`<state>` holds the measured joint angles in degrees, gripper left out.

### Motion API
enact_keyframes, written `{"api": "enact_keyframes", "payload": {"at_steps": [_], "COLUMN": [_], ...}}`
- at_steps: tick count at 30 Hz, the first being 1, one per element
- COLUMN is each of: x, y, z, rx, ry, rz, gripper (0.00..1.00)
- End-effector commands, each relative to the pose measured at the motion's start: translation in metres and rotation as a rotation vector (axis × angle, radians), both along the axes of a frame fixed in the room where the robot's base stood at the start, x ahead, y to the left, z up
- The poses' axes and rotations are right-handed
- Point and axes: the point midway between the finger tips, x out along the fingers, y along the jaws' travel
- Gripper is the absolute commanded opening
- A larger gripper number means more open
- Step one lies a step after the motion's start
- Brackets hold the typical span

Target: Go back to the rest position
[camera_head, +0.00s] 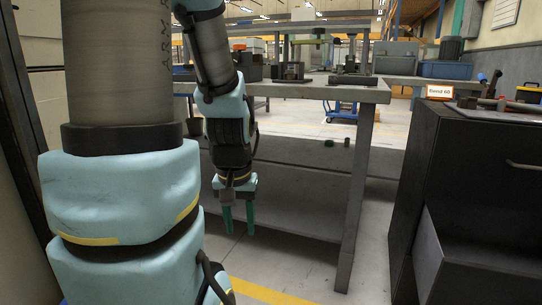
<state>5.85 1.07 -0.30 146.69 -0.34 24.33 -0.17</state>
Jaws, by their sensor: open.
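My gripper (238,219) points straight down with its two green fingers apart and nothing between them. It hangs in front of the lower shelf of the grey workbench (353,190), below the level of the bench top. My arm fills the left of the view and hides part of the bench. The arbor press (350,62) seems to be the dark upright machine on the bench top, but it is small and hard to make out.
A dark cabinet (430,170) with a sign (440,91) on top stands close on the right. A dark block (290,71) sits on the bench top. Floor is free between bench and cabinet. A blue cart (345,112) stands behind the bench.

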Motion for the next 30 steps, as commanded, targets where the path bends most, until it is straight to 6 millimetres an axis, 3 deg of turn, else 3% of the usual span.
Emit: {"api": "enact_keyframes", "payload": {"at_steps": [1,5,24,30], "x": [0.0,0.0,0.0,0.0], "y": [0.0,0.0,-0.001,-0.001], "z": [0.021,0.052,0.252,0.302], "rx": [0.0,0.0,0.0,0.0], "ry": [0.0,-0.001,-0.001,-0.001], "rz": [0.0,0.0,0.0,-0.001], "gripper": [0.45,0.45,0.45,0.45]}}
